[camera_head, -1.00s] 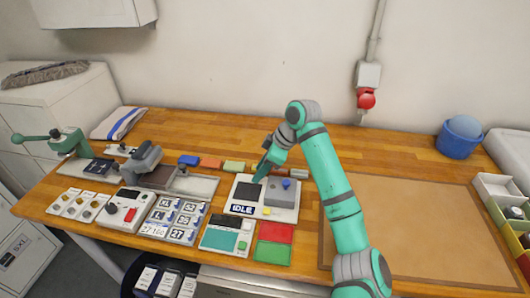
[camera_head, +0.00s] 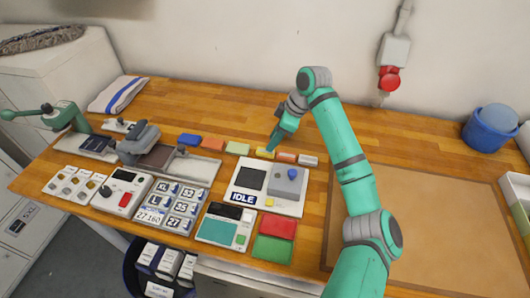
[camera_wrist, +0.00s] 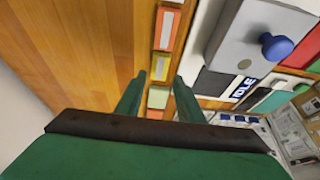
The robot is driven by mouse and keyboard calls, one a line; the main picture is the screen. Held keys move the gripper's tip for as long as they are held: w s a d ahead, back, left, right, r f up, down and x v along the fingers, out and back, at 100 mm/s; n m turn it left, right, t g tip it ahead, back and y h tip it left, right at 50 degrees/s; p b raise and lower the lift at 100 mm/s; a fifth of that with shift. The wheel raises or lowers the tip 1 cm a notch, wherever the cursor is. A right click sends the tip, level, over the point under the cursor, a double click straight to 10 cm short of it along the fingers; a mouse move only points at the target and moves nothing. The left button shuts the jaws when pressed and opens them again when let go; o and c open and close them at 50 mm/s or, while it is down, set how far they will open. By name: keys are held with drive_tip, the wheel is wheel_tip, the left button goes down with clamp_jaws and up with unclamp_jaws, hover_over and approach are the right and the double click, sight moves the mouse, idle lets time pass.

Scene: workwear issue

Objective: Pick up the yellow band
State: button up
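The yellow band (camera_head: 264,153) lies on the wooden worktop in a row of coloured bands behind the device marked IDLE. In the wrist view, the yellow band (camera_wrist: 160,67) is just beyond my fingertips and lies between their lines. My gripper (camera_head: 273,146) points down close to the band in the head view. In the wrist view my gripper (camera_wrist: 159,80) is open, one finger on each side of the row, with nothing held. I cannot tell the exact height of the fingertips above the worktop.
A light green band (camera_head: 237,148) and an orange band (camera_head: 286,157) flank the yellow one closely. The IDLE device (camera_head: 286,207) with a blue knob stands in front. The worktop behind the row is clear. A blue bucket (camera_head: 490,135) stands far right.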

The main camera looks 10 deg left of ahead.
sight(265, 153)
drive_tip(key=shift+x, duration=2.65)
drive_tip(key=c, duration=0.8)
drive_tip(key=shift+r, duration=0.1)
